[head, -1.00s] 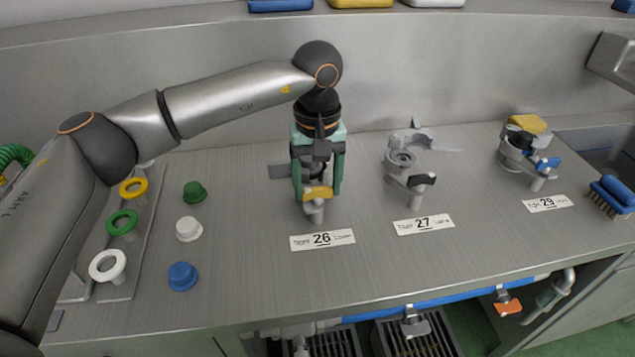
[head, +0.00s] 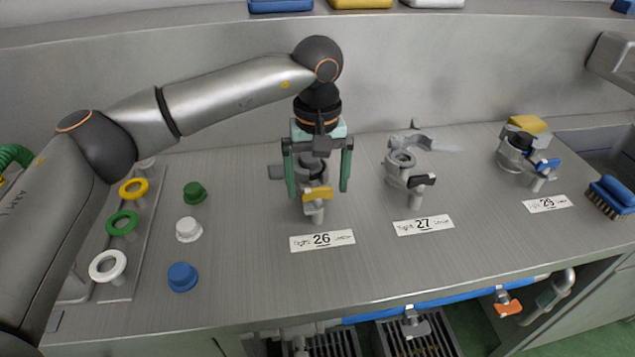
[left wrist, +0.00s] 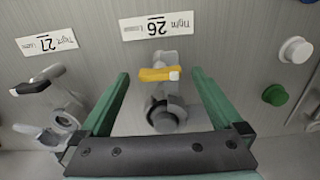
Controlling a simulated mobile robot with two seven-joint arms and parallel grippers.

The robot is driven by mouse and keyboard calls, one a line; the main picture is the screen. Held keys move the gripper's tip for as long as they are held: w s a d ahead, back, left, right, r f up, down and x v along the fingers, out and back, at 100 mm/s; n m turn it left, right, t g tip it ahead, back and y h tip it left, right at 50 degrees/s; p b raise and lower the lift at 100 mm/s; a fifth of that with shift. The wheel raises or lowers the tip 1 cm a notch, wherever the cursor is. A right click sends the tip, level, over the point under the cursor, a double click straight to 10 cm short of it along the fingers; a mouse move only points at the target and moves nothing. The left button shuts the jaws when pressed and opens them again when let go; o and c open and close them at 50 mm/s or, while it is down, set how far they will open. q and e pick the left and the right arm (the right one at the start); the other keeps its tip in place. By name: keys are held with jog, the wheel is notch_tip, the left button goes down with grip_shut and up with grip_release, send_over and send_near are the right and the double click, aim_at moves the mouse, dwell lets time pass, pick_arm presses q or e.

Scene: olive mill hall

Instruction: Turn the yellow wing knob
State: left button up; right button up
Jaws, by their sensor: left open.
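The yellow wing knob (head: 317,195) sits on a grey metal valve fitting above the label 26. Its wing lies roughly crosswise in the head view. It also shows in the left wrist view (left wrist: 158,75), between the fingers and apart from both. My left gripper (head: 318,191) points down over this fitting, its green fingers spread wide, one on each side of the knob. It is open and holds nothing; its fingers also show in the left wrist view (left wrist: 160,73). Part of the fitting behind the knob is hidden by the gripper. My right gripper is not in view.
The label 26 plate (head: 322,240) lies in front. A fitting with a black wing (head: 422,180) stands to the right, and one with a blue wing (head: 547,165) farther right. Loose caps, such as the blue one (head: 183,277), lie left. The bench front is clear.

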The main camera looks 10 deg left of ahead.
aim_at(317, 189)
pick_arm(q)
notch_tip(317, 189, up, 12)
jog(key=shift+p, duration=0.3)
